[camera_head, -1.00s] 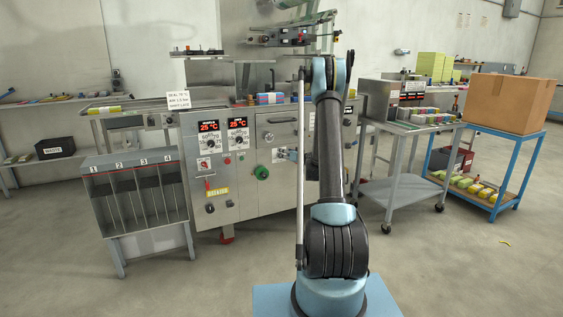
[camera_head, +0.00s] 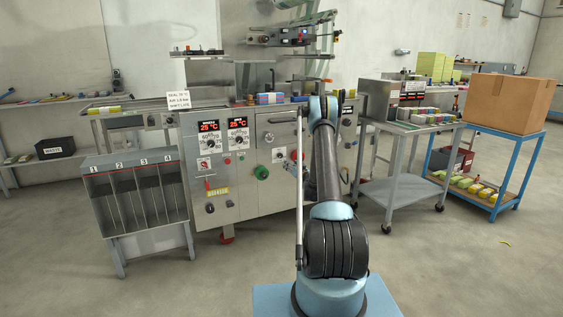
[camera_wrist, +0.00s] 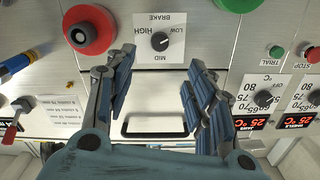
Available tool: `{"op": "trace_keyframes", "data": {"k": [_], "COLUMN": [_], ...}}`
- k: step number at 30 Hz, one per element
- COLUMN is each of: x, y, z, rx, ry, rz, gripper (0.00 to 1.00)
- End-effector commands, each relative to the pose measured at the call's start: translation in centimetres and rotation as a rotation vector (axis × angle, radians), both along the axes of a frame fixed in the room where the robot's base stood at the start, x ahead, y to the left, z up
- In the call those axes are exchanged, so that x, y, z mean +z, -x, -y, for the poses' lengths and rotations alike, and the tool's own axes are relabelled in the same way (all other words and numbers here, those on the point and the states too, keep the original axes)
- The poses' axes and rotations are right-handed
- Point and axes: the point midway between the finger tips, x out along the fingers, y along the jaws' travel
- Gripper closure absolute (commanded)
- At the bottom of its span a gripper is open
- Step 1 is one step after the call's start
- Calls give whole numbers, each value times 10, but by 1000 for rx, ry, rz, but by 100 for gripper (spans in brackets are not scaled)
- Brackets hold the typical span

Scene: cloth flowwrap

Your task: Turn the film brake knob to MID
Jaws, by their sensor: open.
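The film brake knob (camera_wrist: 160,41) is a small black dial on a white plate in the wrist view, which is upside down. Its plate reads BRAKE, LOW, HIGH and MID, with MID on the side nearer my gripper. A small light mark shows on the knob, but I cannot tell its exact setting. My gripper (camera_wrist: 161,66) is open and empty, its two fingers spread left and right below the knob in the picture, apart from it.
A black-framed handle (camera_wrist: 155,133) lies between the fingers. Temperature dials (camera_wrist: 263,98) are at right. The machine (camera_head: 277,188) stands behind my arm, with a cart (camera_head: 408,150) to its right.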

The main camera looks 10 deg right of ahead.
Motion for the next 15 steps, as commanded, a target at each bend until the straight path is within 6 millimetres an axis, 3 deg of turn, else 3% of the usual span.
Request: {"op": "trace_keyframes", "data": {"k": [15], "x": [0], "y": [-87], "z": [-29], "rx": [0], "ry": [0], "rz": [0], "gripper": [50]}}
